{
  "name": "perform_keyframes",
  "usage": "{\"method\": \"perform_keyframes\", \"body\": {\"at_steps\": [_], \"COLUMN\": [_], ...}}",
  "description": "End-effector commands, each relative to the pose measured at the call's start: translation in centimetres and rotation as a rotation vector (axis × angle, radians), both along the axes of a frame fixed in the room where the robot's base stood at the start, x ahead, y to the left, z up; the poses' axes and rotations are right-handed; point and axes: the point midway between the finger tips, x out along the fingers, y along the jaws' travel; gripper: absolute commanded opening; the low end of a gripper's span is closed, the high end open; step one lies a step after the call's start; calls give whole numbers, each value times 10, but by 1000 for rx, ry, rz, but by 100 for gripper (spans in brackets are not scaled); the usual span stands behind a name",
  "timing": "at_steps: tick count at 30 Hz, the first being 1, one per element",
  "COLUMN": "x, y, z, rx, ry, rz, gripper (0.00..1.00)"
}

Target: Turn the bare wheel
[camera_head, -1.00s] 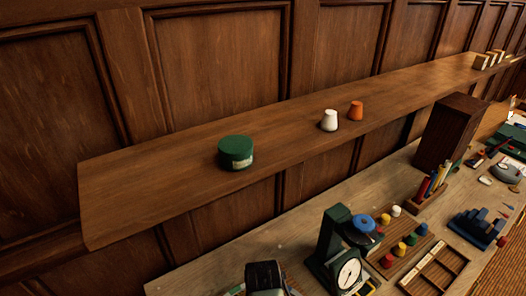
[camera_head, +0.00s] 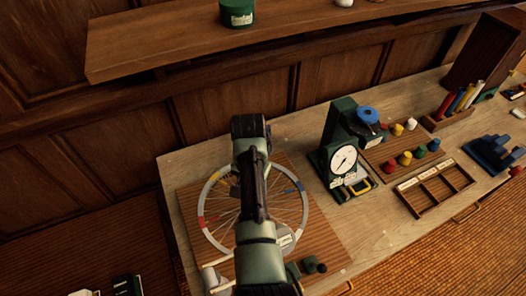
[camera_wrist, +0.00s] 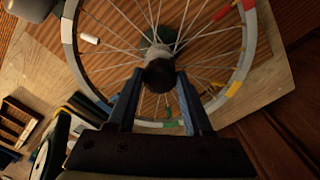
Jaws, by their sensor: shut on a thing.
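The bare wheel (camera_head: 302,190) lies flat on a ribbed wooden board on the bench, with thin spokes and coloured patches on its pale rim. It also shows in the wrist view (camera_wrist: 68,32), with red, yellow, orange and green marks. My gripper (camera_wrist: 160,80) is shut on a dark round knob (camera_wrist: 160,73) at the wheel's hub, one blue-grey finger on each side. A small white piece (camera_wrist: 88,39) sits among the spokes near the rim. In the head view my arm covers the hub and the middle of the wheel, and the fingertips are hidden.
A dark green dial scale (camera_head: 343,160) stands just right of the wheel. Beyond it are coloured pegs on a board (camera_head: 382,152) and a wooden compartment tray (camera_head: 436,189). A shelf (camera_head: 160,45) with a green tin (camera_head: 237,13) runs above the bench at the back.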

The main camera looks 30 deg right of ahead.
Motion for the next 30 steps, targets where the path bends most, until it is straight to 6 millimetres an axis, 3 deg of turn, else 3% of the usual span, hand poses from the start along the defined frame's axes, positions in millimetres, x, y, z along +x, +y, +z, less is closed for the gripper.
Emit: {"method": "perform_keyframes", "body": {"at_steps": [15,30], "x": [0,0], "y": [-1,-2], "z": [2,1], "rx": [0,-2], "ry": [-1,-2], "rz": [-391,-493], "gripper": [0,0]}}
